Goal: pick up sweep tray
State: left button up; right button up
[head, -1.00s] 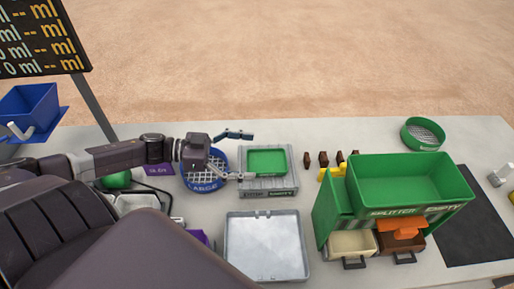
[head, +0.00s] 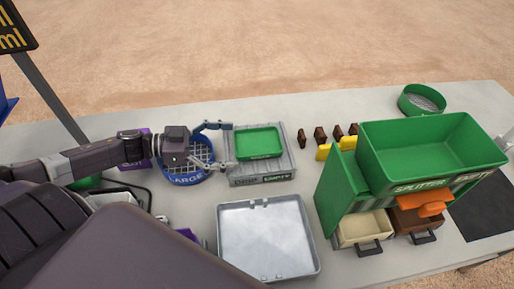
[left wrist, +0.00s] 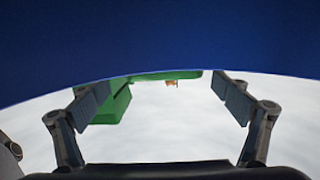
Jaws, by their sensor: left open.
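I cannot tell for certain which tray is the sweep tray. A small green tray (head: 259,143) lies on a grey box marked "DRIP" and "EMPTY" (head: 287,160). A larger pale grey square tray (head: 266,235) lies on the table in front of it. My left gripper (head: 223,146) is open and empty, its fingers pointing right over the blue sieve marked "LARGE" (head: 188,178), with fingertips near the left edge of the grey box. In the left wrist view the open fingers (left wrist: 163,98) frame pale surface and a green piece (left wrist: 113,105); a blue surface fills the top. My right gripper is not in view.
A green splitter (head: 432,150) with drawers stands at right. A green-rimmed sieve (head: 421,101) is at back right. Purple items (head: 187,235) lie left of the pale tray.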

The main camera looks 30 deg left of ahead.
aim_at(257, 144)
pick_arm(q)
jog(key=shift+x, duration=0.9)
jog(key=shift+w+d+r, duration=0.1)
jog(key=shift+w+d, duration=0.05)
jog(key=shift+d, duration=0.05)
jog(key=shift+w+d, duration=0.35)
jog(key=shift+w, duration=0.05)
jog(key=p+x, duration=0.1)
jog(key=x, duration=0.3)
jog(key=shift+w+r, duration=0.1)
jog(key=shift+w, duration=0.15)
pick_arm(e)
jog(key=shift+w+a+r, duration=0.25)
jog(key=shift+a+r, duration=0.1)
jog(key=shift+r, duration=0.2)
pick_arm(q)
jog(key=shift+c, duration=0.5)
jog(key=c, duration=1.2)
